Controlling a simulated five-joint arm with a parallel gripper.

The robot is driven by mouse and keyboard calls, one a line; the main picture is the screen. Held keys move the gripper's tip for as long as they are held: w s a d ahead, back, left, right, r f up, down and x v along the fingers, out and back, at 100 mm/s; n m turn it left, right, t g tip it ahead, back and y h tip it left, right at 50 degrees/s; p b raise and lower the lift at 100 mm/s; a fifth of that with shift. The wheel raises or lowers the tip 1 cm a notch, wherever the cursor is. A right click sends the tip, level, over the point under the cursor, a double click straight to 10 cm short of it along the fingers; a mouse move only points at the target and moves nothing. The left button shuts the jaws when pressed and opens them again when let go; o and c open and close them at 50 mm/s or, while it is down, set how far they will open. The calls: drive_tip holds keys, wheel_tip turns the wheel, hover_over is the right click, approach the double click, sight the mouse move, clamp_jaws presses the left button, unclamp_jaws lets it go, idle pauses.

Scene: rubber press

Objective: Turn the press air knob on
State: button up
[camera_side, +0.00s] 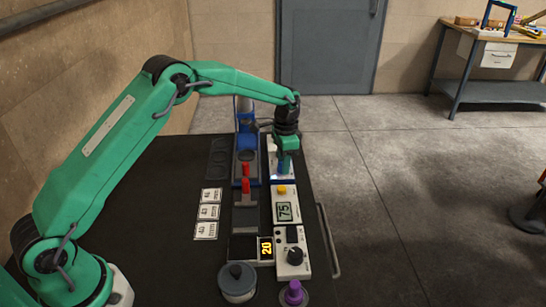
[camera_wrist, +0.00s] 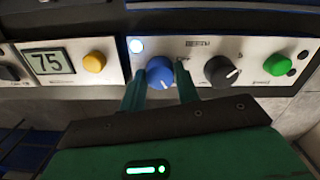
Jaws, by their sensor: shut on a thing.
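The blue knob (camera_wrist: 160,72) sits on a white control panel (camera_wrist: 205,44) in the wrist view, with a pale pointer line on its face. A small lamp (camera_wrist: 136,45) at its upper left glows bluish white. My gripper (camera_wrist: 161,80) has one finger on each side of the blue knob and is shut on it. In the side view my gripper (camera_side: 284,162) points down over the panel at the far end of the table. The fingers hide the knob's sides. The panel's lettering is too small to read.
A black knob (camera_wrist: 221,71) and a green button (camera_wrist: 277,64) are to the right on the panel. A display reading 75 (camera_wrist: 48,61) and a yellow button (camera_wrist: 95,61) are to the left. The blue press column (camera_side: 245,113) stands beside my gripper. A lidded pot (camera_side: 237,283) stands at the near edge.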

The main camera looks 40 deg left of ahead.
drive_tip(key=shift+a+f, duration=0.1)
drive_tip(key=shift+a, duration=0.1)
drive_tip(key=o, duration=1)
drive_tip(key=shift+c, duration=0.2)
drive_tip(key=shift+d, duration=0.1)
drive_tip(key=shift+r, duration=0.5)
wheel_tip(320, 180, up, 7)
drive_tip(key=shift+w+f, duration=0.1)
drive_tip(key=shift+f, duration=0.05)
